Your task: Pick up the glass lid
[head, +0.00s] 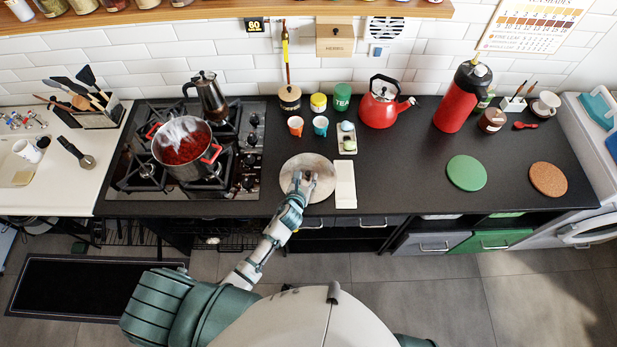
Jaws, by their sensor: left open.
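A round pale disc (322,168) lies flat on the dark counter just right of the hob. It looks like the glass lid, perhaps on a round board; I cannot tell the two apart. A small dark spot like a knob shows near its middle. My left gripper (303,180) is over the near part of this disc, its open fingers pointing away from me towards the dark spot. I cannot tell whether the fingers touch anything. The gripper hides part of the disc. My right gripper is out of view.
A pot (184,150) with red contents stands on the hob, with a moka pot (208,98) behind. A white cloth or board (345,185) lies right beside the disc. Small cups, a red kettle (380,105) and a red flask (458,100) stand further back.

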